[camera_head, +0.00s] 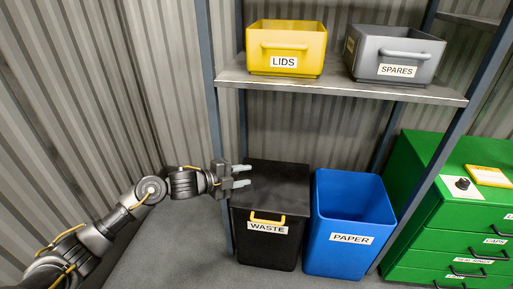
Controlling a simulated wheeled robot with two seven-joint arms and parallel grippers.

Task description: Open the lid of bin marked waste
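The waste bin (262,250) is black with a white WASTE label. It stands on the floor under the shelf. Its dark flat lid (280,185) appears shut. A yellow handle (267,219) shows on the bin's front, just above the label. My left gripper (249,175) comes in from the left at the lid's left edge, near its back. Its two pale fingers are apart with nothing between them. I cannot tell whether they touch the lid. My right gripper is out of view.
An open blue paper bin (347,258) stands right beside the waste bin. A green drawer cabinet (440,190) is further right. A shelf (340,89) above holds a yellow lids bin (286,39) and a grey spares bin (394,52). Shelf posts (211,100) rise behind my gripper.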

